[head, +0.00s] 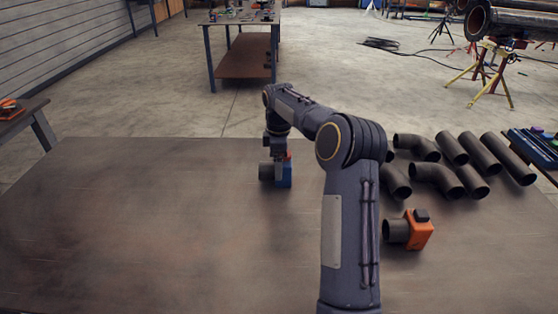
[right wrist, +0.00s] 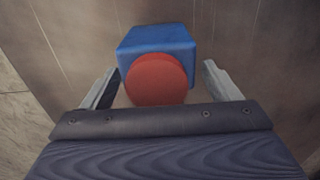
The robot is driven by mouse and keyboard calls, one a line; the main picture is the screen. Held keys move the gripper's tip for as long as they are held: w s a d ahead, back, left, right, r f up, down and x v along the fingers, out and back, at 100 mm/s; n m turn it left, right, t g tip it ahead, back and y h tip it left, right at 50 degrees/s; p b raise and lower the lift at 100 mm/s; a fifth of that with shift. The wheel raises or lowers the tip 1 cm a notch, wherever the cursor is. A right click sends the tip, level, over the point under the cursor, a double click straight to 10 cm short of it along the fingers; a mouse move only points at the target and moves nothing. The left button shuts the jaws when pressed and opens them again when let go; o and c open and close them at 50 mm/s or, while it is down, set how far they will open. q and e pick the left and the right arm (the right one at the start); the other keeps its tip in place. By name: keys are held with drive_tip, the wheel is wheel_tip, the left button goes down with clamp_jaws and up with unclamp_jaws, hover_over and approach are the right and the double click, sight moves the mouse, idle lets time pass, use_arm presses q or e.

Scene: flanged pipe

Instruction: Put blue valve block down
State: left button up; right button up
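The blue valve block (head: 284,173) is near the middle of the worktable, with a dark pipe stub (head: 266,172) on its left side. It appears to rest on the tabletop. In the right wrist view the blue block (right wrist: 157,42) has a round red cap (right wrist: 156,79) facing the camera. My right gripper (right wrist: 161,78) is open, its two fingers on either side of the block and cap with a small gap at each side. In the head view the right gripper (head: 277,148) is above the block and partly hidden by the arm. My left gripper is not in view.
The brown worktable (head: 130,220) is clear on the left. At the right lie several dark pipes (head: 480,153) and elbows (head: 415,147), and an orange valve block (head: 418,230) with a pipe stub. A blue case (head: 530,148) is at the right edge.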

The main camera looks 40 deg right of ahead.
wheel_tip(320, 180, up, 12)
drive_tip(key=shift+f+p, duration=0.1)
drive_tip(key=shift+p, duration=0.9)
drive_tip(key=shift+r, duration=0.35)
drive_tip(key=s+a+r+m+t, duration=0.25)
drive_tip(key=s+a+r, duration=0.25)
drive_tip(key=s+a, duration=0.3)
drive_tip(key=s+a+f+m+t+y, duration=0.1)
drive_tip(key=s+a+f+m, duration=0.3)
drive_tip(key=s, duration=0.7)
drive_tip(key=s+a+f+m+t+y, duration=0.2)
drive_tip(key=s+a+f+m, duration=0.3)
drive_tip(key=s+a, duration=0.7)
wheel_tip(320, 180, down, 3)
drive_tip(key=shift+a+r+y, duration=0.15)
drive_tip(key=shift+a+y, duration=0.25)
drive_tip(key=shift+a, duration=0.15)
